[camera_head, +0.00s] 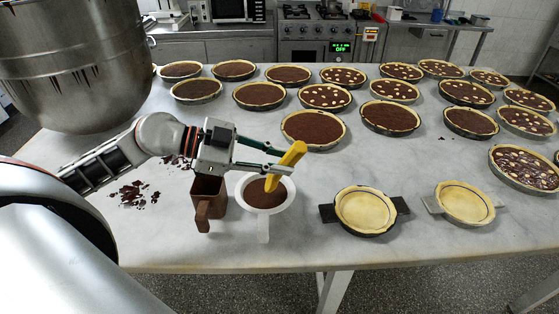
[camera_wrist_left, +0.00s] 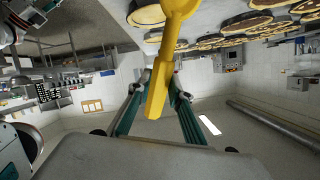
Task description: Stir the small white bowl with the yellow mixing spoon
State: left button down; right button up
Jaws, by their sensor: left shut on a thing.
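The yellow mixing spoon (camera_head: 294,155) is held tilted in my left gripper (camera_head: 281,163). It also shows in the left wrist view (camera_wrist_left: 159,88), with its handle between the two fingers of the gripper (camera_wrist_left: 163,82) and its wider end cut off by the top edge. The small white bowl (camera_head: 263,212) stands on the table below the gripper and holds brown contents. The spoon's lower end is over the bowl's inside; whether it touches the contents I cannot tell. My right gripper is not in view.
A brown jug (camera_head: 208,195) stands close to the bowl's left, with dark crumbs (camera_head: 133,194) beyond it. Two empty crusts, one nearer (camera_head: 365,211) and one farther right (camera_head: 464,203), stand at the front. Several filled tarts (camera_head: 312,129) cover the back. A large metal mixing bowl (camera_head: 75,60) hangs upper left.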

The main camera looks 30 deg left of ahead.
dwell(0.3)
pick_arm(q)
jog(key=shift+r, duration=2.5)
